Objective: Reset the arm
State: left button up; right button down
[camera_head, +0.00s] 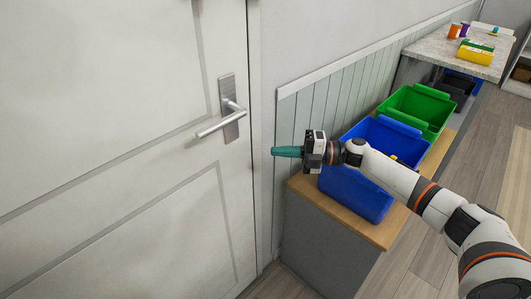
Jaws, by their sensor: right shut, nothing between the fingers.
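My right arm reaches in from the lower right. My right gripper (288,151) has teal fingers that are shut and empty, pointing left. It is in front of the wall strip beside the door and left of the blue bin. My left gripper is not in view.
A white door (120,90) with a silver lever handle (222,122) fills the left side. A wooden-topped cabinet (325,197) carries a blue bin (352,190) and a green bin (418,106). Behind, a counter (440,45) holds several small containers. Open floor (490,125) lies at right.

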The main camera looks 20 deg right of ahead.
jog(key=d+f+m+t+h+p, duration=0.1)
jog(key=d+f+m+t+h, duration=0.25)
jog(key=f+m, duration=0.45)
jog(key=d+f+m+t+h+p, duration=0.1)
jog(key=d+f+m+t+h, duration=0.25)
jog(key=f, duration=0.75)
jog(key=s+f+m+g+h+p, duration=0.25)
jog(key=s+f+m+h, duration=0.55)
jog(key=f, duration=0.8)
jog(key=s+a+f+m+g+h, duration=0.1)
jog(key=s+a+f+m+g, duration=0.2)
jog(key=s+f, duration=0.6)
jog(key=s+a+f+m+g, duration=0.25)
jog(key=s+f, duration=0.35)
jog(key=s, duration=0.7)
pick_arm(q)
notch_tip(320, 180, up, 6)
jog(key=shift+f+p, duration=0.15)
jog(key=shift+p, duration=0.55)
pick_arm(e)
jog(key=s+a+f+m+g, duration=0.1)
jog(key=s+a+f+g, duration=0.1)
jog(key=s, duration=0.8)
jog(key=s+a+f+m+g, duration=0.2)
jog(key=s+a+g, duration=0.2)
jog(key=s, duration=0.6)
jog(key=shift+s+a+f, duration=0.15)
jog(key=shift+s+a, duration=0.2)
